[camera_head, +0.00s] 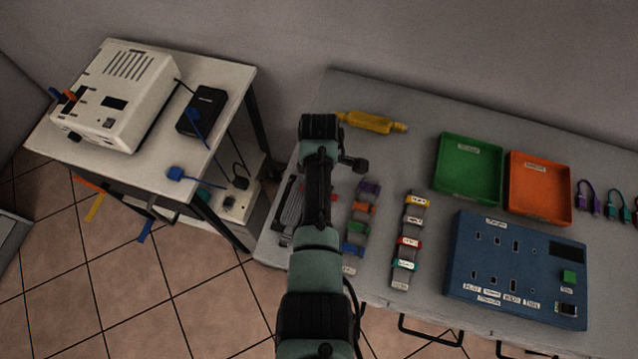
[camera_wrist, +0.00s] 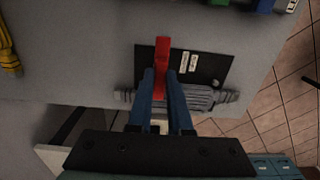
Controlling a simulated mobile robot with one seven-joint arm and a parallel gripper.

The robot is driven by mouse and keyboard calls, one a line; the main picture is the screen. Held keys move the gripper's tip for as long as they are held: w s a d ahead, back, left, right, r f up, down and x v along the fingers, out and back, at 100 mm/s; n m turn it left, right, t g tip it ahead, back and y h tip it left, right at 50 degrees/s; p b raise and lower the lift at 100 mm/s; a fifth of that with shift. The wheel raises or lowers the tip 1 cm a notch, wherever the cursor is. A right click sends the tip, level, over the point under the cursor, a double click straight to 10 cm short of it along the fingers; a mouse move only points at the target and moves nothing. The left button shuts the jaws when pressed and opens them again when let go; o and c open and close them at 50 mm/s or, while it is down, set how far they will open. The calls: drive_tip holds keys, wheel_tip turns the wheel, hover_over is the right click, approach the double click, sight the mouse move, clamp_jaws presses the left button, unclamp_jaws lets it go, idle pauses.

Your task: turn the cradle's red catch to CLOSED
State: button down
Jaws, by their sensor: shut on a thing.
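The red catch (camera_wrist: 162,50) shows in the wrist view as a narrow upright bar between my fingers, its far end pointing to the top of the picture. My gripper (camera_wrist: 161,78) has its two blue fingers shut on the catch from both sides. The cradle's black plate (camera_wrist: 210,68) lies under it, with two small white labels (camera_wrist: 188,63) right of the catch, too small to read. A grey ribbed body (camera_wrist: 200,98) lies along the plate's near edge, partly hidden by my fingers. In the head view the cradle (camera_head: 292,212) is partly hidden by my arm.
A yellow cable piece (camera_head: 372,122) lies at the table's back. Rows of coloured clips (camera_head: 357,228) and labelled connectors (camera_head: 409,242) lie right of my arm. Green (camera_head: 468,168) and orange (camera_head: 540,187) trays and a blue panel (camera_head: 515,265) stand farther right. The table edge is close to the cradle.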

drive_tip(key=shift+w+a+r, duration=0.1)
drive_tip(key=c, duration=0.8)
unclamp_jaws()
drive_tip(key=shift+c, duration=0.2)
wheel_tip(320, 180, up, 13)
